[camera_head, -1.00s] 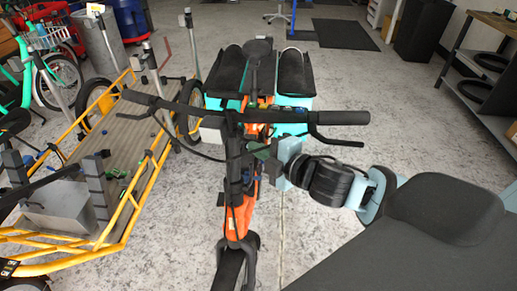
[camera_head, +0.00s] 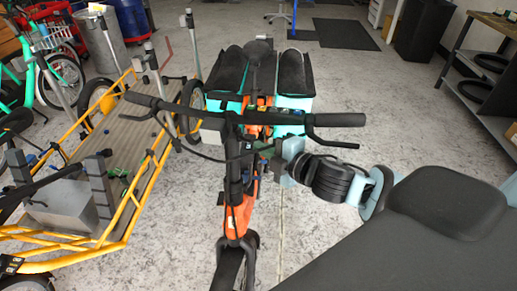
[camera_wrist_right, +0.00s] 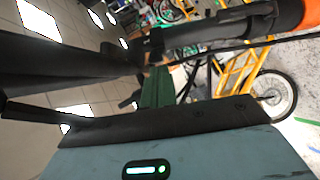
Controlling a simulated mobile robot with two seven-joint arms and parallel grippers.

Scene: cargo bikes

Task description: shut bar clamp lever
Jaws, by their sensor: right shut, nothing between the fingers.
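An orange and black cargo bike (camera_head: 236,219) stands upright in the middle of the head view, its black handlebar (camera_head: 338,119) across the top of a dark stem (camera_head: 232,165). My right gripper (camera_head: 266,150) is at the right side of the stem, below the handlebar. Its fingers are shut and hold nothing. In the right wrist view the green finger (camera_wrist_right: 157,88) points at the dark tube (camera_wrist_right: 215,32), close to it; I cannot tell whether they touch. The clamp lever is not clearly distinguishable among the dark stem parts. My left gripper is not in view.
A yellow-framed cargo bike (camera_head: 143,193) with a wooden deck stands close on the left. Cables and a brake lever (camera_head: 330,145) hang near my right arm. A shelf (camera_head: 487,75) stands at the right back. The concrete floor right of the bike is clear.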

